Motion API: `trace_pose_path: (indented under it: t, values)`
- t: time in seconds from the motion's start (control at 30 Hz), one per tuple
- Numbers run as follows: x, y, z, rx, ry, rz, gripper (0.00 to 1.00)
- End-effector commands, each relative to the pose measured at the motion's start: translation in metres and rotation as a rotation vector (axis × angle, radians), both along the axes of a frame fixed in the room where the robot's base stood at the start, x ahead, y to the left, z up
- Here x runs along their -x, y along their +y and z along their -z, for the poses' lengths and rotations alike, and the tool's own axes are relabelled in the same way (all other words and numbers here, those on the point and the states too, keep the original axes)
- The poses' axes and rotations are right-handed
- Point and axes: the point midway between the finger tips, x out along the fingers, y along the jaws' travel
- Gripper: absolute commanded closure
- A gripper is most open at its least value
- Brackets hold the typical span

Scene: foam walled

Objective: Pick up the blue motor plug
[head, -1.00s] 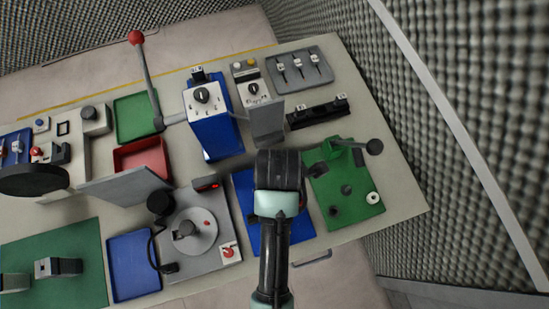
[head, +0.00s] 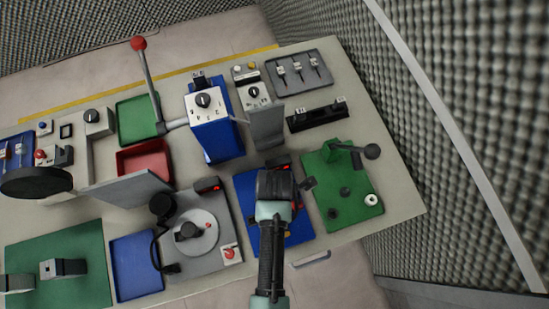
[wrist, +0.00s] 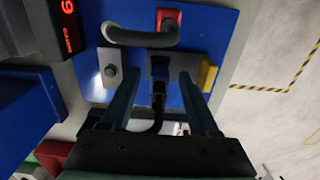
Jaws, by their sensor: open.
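In the head view my gripper (head: 285,186) is over the blue panel (head: 243,190), and my own arm hides much of that panel. In the wrist view my gripper (wrist: 158,76) is open, with one dark finger on each side of a black plug-like piece (wrist: 158,70). A black cable curves below this piece, close to the gripper body. No clear gap or contact shows between fingers and piece. I cannot make out a blue body on it, so I cannot tell if it is the blue motor plug.
Around it on the panel are a grey curved handle (wrist: 140,38), a red block (wrist: 169,20), a yellow block (wrist: 208,75) and a grey fitting (wrist: 112,70). A green board (head: 355,200) with a lever lies to the right. A turntable-like unit (head: 190,232) stands left.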

Motion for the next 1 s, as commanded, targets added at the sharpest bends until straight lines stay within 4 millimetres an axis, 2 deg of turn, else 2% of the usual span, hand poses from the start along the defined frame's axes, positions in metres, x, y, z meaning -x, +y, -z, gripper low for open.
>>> trace_pose_path:
  t: [0.07, 0.4, 0.83, 1.0]
  values:
    - [0.0, 0.0, 0.0, 0.0, 0.0, 0.0, 0.39]
    - [0.0, 0.0, 0.0, 0.0, 0.0, 0.0, 1.0]
    - [-0.001, 0.0, -0.003, 0.0, -0.002, 0.0, 1.0]
    - [-0.001, 0.0, -0.022, 0.0, -0.004, -0.001, 1.0]
